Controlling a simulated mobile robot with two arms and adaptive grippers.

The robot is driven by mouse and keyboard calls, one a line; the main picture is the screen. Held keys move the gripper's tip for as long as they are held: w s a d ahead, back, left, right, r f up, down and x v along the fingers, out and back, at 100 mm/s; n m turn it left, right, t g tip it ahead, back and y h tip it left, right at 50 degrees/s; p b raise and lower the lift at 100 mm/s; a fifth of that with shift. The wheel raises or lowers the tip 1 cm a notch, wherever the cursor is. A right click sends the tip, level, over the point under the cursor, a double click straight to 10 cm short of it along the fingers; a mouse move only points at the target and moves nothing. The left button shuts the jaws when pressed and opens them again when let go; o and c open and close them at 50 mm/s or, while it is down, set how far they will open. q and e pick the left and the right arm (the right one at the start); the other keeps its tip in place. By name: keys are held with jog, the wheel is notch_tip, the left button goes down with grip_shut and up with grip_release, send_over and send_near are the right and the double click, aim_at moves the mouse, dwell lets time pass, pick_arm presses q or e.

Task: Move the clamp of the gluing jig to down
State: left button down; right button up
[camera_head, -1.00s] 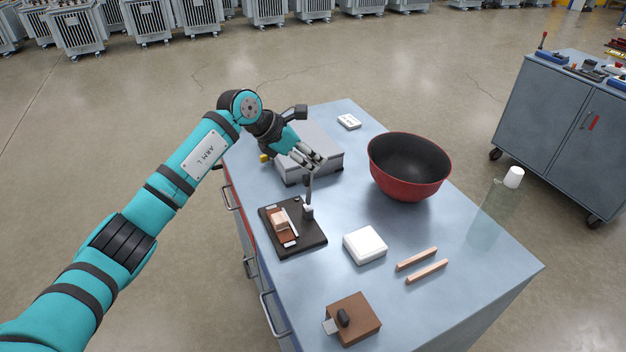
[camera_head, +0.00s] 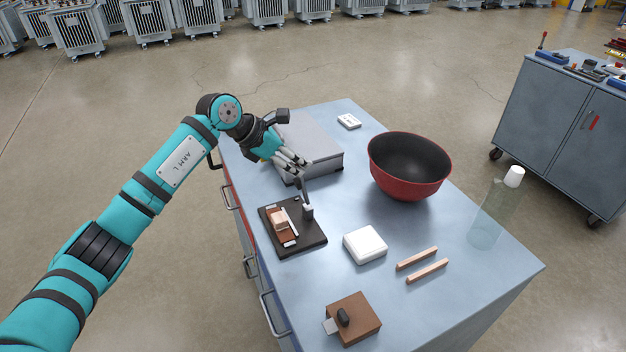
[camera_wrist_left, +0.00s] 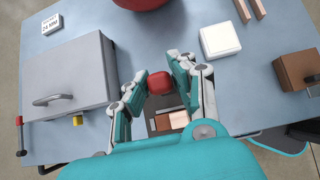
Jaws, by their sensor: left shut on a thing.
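The gluing jig (camera_head: 312,240) is a dark flat base on the table with brown and pale wood pieces (camera_head: 280,221) on it. It shows partly in the left wrist view (camera_wrist_left: 166,106). Its clamp (camera_head: 307,210) stands at the base's far right side, with the lever raised and leaning toward the far left. My left gripper (camera_head: 298,162) is above and beyond the jig, shut on the clamp's lever. In the left wrist view a red knob (camera_wrist_left: 159,83) sits between the fingers. The fingers hide the lever's top in the head view. My right gripper is not in view.
A grey box (camera_head: 325,157) stands just behind the gripper. A red bowl (camera_head: 405,190) is to the right. A white box (camera_head: 365,246), two wooden strips (camera_head: 417,259), a brown block (camera_head: 362,316) and a clear bottle (camera_head: 487,222) occupy the near right.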

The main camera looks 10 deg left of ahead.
pick_arm(q)
jog(key=shift+s+a+f, duration=0.15)
jog(key=shift+s+a, duration=0.05)
jog(key=shift+a, duration=0.15)
jog(key=shift+s+a+f+b, duration=0.25)
jog(key=shift+s+a, duration=0.1)
jog(key=shift+a, duration=0.2)
jog(key=shift+s+a+f+b, duration=0.2)
jog(key=shift+s+a+b, duration=0.15)
jog(key=shift+a, duration=0.15)
jog(key=shift+s+a+f+b, duration=0.2)
jog(key=shift+s+a, duration=0.15)
jog(key=shift+a, duration=0.2)
jog(key=shift+s+a+f+b, duration=0.5)
jog(key=shift+a+f+b, duration=0.15)
jog(key=shift+a, duration=0.1)
jog(key=shift+s+a+f+b, duration=0.45)
jog(key=shift+a+f+b, duration=0.1)
jog(key=shift+a+b, duration=0.15)
jog(key=shift+f, duration=0.1)
jog(key=shift+s+a+f+b, duration=0.4)
jog(key=shift+a+f+b, duration=0.2)
jog(key=shift+f+b, duration=0.2)
jog(key=shift+s+a+f+b, duration=0.4)
jog(key=shift+a+f+b, duration=0.2)
jog(key=shift+f+b, duration=0.2)
